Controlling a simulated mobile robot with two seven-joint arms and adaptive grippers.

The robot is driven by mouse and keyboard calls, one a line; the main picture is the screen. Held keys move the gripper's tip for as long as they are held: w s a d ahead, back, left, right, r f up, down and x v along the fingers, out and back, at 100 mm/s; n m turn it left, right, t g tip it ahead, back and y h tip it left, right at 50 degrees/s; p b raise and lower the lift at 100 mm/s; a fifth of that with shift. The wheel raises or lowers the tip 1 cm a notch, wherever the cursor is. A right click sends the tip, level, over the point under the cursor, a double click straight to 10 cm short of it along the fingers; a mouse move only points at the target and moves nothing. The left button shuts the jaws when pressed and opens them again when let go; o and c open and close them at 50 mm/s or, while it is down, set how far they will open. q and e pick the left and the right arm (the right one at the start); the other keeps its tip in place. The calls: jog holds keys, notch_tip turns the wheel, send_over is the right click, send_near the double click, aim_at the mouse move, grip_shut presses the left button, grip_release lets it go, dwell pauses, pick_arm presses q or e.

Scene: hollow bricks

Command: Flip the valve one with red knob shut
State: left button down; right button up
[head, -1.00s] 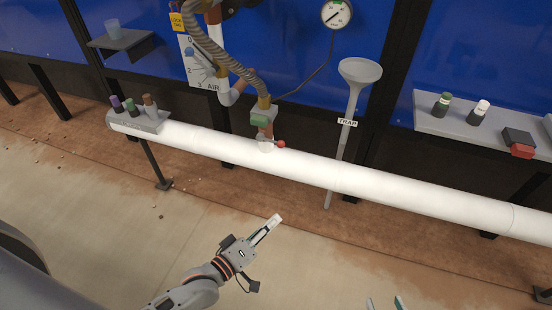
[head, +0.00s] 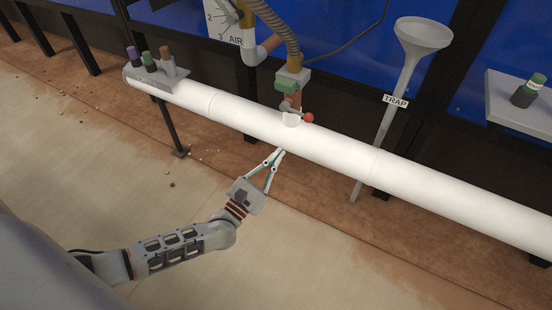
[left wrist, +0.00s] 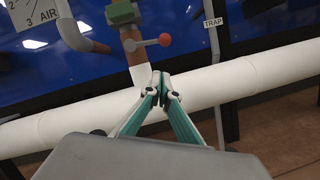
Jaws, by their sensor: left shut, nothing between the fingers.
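The valve with the red knob (head: 308,118) sits on a short branch on top of the white pipe (head: 335,150). Its lever sticks out sideways to the right, and the red knob also shows in the left wrist view (left wrist: 165,40). A green block (head: 287,86) is above the valve, below a ribbed hose. My left gripper (head: 279,153) is shut and empty, in front of the white pipe and below the valve. In the left wrist view its fingertips (left wrist: 160,76) meet just below the red knob, apart from it. My right gripper is not in view.
A grey funnel marked TRAP (head: 424,36) stands right of the valve, its stem passing by the pipe. A grey rack with several small bottles (head: 166,76) is on the pipe's left end. A shelf (head: 510,115) is at the right. The floor in front is clear.

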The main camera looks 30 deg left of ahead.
aim_at(296, 112)
pick_arm(q)
jog(key=w+d+r+n, duration=0.2)
jog(key=w+d+r, duration=0.1)
jog(key=w+r, duration=0.3)
jog(key=shift+w+d+r+y, duration=0.15)
jog(key=shift+w+r+y, duration=0.15)
jog(key=shift+w, duration=0.8)
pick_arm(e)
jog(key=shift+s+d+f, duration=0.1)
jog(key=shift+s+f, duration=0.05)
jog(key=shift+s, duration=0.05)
pick_arm(q)
jog(key=shift+f, duration=0.1)
